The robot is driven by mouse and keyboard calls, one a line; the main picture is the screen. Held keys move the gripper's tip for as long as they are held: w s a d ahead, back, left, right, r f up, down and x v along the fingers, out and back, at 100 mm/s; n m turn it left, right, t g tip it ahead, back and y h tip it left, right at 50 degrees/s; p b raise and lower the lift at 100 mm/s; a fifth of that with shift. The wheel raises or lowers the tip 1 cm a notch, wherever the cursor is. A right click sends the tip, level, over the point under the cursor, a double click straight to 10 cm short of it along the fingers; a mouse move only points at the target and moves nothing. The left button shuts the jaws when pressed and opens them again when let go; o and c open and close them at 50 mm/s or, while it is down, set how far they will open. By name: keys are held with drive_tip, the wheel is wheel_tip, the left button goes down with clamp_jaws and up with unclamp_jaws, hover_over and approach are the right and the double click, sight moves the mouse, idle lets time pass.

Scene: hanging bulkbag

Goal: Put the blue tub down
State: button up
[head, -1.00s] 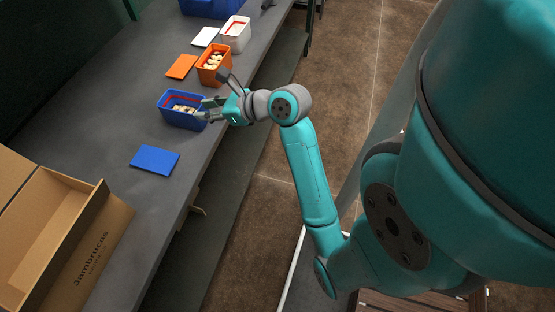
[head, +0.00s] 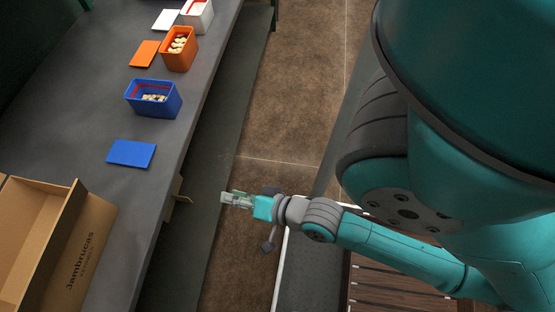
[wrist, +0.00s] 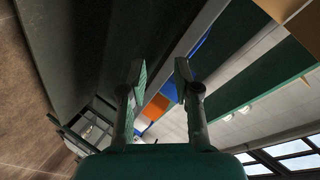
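The blue tub (head: 158,104) stands upright on the grey table, with light-coloured pieces and a red line inside it. A flat blue lid (head: 131,153) lies on the table in front of it. My gripper (head: 224,198) is out over the floor, to the right of the table and well apart from the tub. In the wrist view its two fingers (wrist: 160,76) are spread with nothing between them. Blurred blue and orange patches show beyond the fingers there.
The grey table (head: 100,118) also holds an orange tub (head: 187,62) with light pieces, an orange lid (head: 144,53), a white tub (head: 204,20) and a white lid (head: 165,19). An open cardboard box (head: 85,250) stands at the near left. Brown floor lies right of the table.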

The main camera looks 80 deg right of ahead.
drive_tip(key=s+a+r+n+y, duration=0.1)
drive_tip(key=s+a+r+n, duration=0.1)
drive_tip(key=s+n, duration=0.3)
drive_tip(key=s+a+r+n+t+y, duration=0.1)
drive_tip(key=s+a+r+n, duration=0.1)
drive_tip(key=s+n, duration=0.4)
drive_tip(key=n, duration=0.2)
drive_tip(key=shift+s+a+n, duration=0.15)
drive_tip(key=shift+a+n, duration=0.05)
drive_tip(key=shift+n, duration=0.1)
